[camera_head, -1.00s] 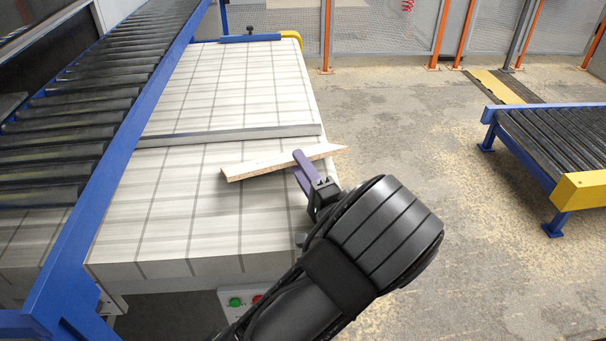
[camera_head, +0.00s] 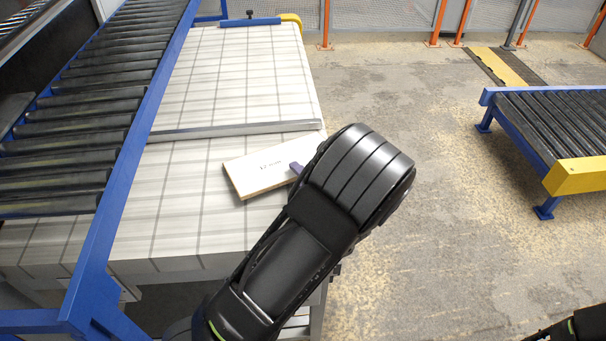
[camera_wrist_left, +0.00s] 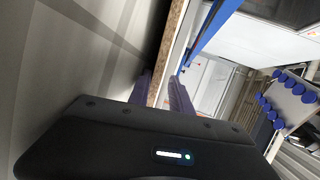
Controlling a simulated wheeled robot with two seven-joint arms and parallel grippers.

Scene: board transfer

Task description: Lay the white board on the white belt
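The white board (camera_head: 258,168) with small dark print and a brown edge is over the near part of the white belt (camera_head: 190,205), close to its right side. Its face is turned up and looks nearly level; I cannot tell whether it touches the belt. My left gripper (camera_head: 297,168) is at the board's right end, mostly hidden behind its own wrist. In the left wrist view, the purple fingers (camera_wrist_left: 161,92) are on both sides of the board's brown edge (camera_wrist_left: 172,52), closed on it. My right gripper is out of view; only part of that arm shows at bottom right.
A grey metal strip (camera_head: 235,130) crosses the belt just beyond the board. A blue-framed roller conveyor (camera_head: 75,130) runs along the left. Another roller conveyor (camera_head: 560,125) with a yellow end stands at right. The belt beyond the strip is clear.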

